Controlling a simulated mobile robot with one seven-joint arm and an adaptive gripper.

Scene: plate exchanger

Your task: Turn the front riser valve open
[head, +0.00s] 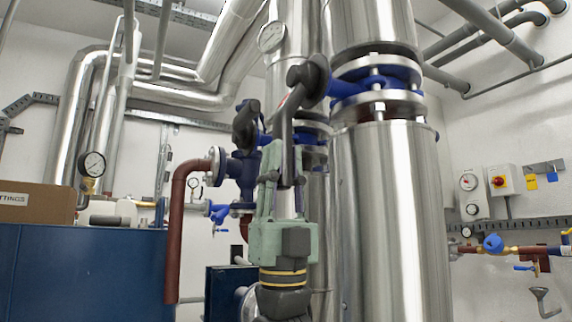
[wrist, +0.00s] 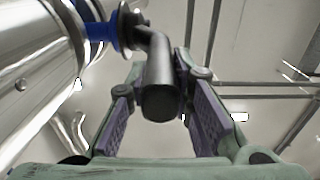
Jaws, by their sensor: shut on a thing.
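The front riser valve (head: 375,84) is a blue body between steel flanges on the large metal-clad riser. Its dark grey lever (head: 289,130) comes out to the left from the hub and hangs down. My gripper (head: 284,162), pale green, comes up from below and is shut on the lever's lower part. In the wrist view the lever's rounded end (wrist: 161,102) lies between the ribbed purple finger pads of my gripper (wrist: 162,90). The valve's blue body (wrist: 99,32) shows there at upper left. The exact contact of the pads is hard to see.
The clad riser (head: 385,220) stands close on the right of my gripper. Another blue valve (head: 243,170) with a dark handle and a red-brown pipe (head: 174,230) stand to the left. A blue cabinet (head: 75,270) carries a cardboard box (head: 40,203).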

